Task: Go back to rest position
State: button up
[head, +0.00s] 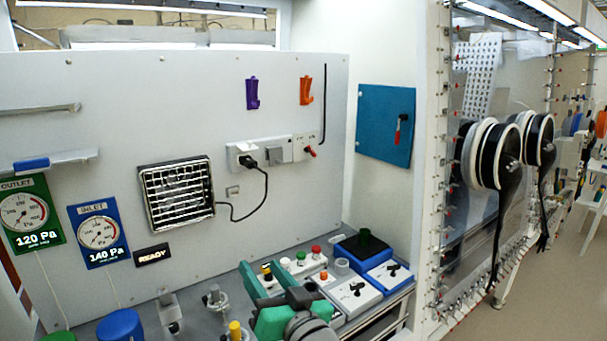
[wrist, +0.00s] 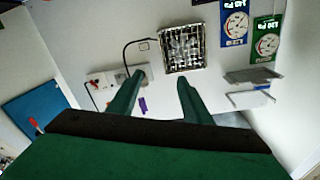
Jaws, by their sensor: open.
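My gripper (head: 262,272) has green fingers and shows at the bottom middle of the head view, over the bench. In the wrist view my gripper (wrist: 160,80) has its two fingers spread apart, with nothing between them. The fingers point toward the back panel (head: 120,85), in front of the vent grille (wrist: 185,48) and the socket strip. My gripper hides part of the bench behind it, and I cannot tell its exact distance from the panel.
Switch boxes (head: 352,292) and a blue box (head: 362,250) stand right of my gripper. A power cord (head: 264,195) hangs from the socket strip (head: 265,152). A blue door panel (head: 375,125) is on the right wall.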

jog(key=s+d+f+m+h, duration=0.2)
jog(key=s+f, duration=0.2)
jog(key=f, duration=0.6)
jog(key=s+d+f+m+t+h, duration=0.1)
jog(key=s+f+m+h, duration=0.2)
jog(key=f, duration=0.6)
jog(key=s+d+f+m+h, duration=0.1)
jog(key=s+d+f+h, duration=0.1)
jog(key=s+f, duration=0.6)
jog(key=s+d+f+n, duration=0.1)
jog(key=s+f, duration=0.2)
jog(key=s, duration=0.5)
jog(key=s+f+n+h, duration=0.1)
jog(key=s+f, duration=0.2)
jog(key=s, duration=0.5)
jog(key=s+d+f+n+g+h, duration=0.1)
jog(key=s+f, duration=0.1)
jog(key=s, duration=0.7)
jog(key=shift+d+f+n, duration=0.35)
jog(key=shift+f+n, duration=0.05)
